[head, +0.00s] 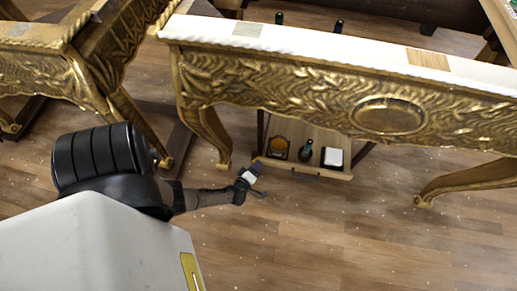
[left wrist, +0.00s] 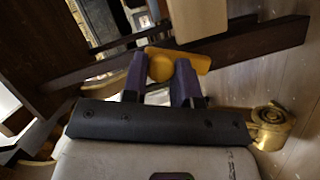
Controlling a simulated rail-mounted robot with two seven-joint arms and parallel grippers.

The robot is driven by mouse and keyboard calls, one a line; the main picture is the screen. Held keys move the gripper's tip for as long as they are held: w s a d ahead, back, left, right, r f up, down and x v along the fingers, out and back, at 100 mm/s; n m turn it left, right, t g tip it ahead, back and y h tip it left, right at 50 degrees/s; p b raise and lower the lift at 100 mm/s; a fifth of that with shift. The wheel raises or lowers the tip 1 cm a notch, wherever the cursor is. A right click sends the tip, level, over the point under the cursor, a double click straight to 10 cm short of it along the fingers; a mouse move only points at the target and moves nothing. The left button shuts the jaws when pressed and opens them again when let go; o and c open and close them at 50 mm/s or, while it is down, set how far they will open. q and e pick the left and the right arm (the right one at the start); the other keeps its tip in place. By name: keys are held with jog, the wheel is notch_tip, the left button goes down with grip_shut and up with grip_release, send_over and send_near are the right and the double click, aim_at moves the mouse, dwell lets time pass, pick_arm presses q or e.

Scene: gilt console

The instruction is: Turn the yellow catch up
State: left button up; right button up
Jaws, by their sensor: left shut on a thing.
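The yellow catch shows in the left wrist view, with a round knob (left wrist: 161,68) and a flat yellow bar running to the right behind the fingers. My left gripper (left wrist: 160,82) is shut on the knob, one purple finger on each side. The fingers cover part of the catch. In the head view my left gripper (head: 253,172) is low, just in front of the drawer under the gilt console (head: 330,90). The catch cannot be made out there. My right gripper is in neither view.
A wooden drawer (head: 330,172) under the console holds an amber round thing (head: 279,146), a dark bottle (head: 306,150) and a white box (head: 332,157). Carved console legs (head: 207,130) stand on either side. The wooden floor (head: 330,230) in front is clear.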

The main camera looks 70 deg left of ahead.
pick_arm(q)
jog(key=shift+s+a+r+n+t+y, duration=0.15)
jog(key=shift+s+a+n+t, duration=0.25)
jog(key=shift+n, duration=0.7)
jog(key=shift+s+a+f+n+t+y, duration=0.15)
jog(key=shift+s+n+t, duration=0.4)
jog(key=shift+n, duration=0.55)
jog(key=shift+r, duration=0.1)
jog(key=o, duration=0.9)
jog(key=shift+a, duration=0.1)
jog(key=shift+p+v, duration=1.05)
jog(key=shift+v, duration=5.95)
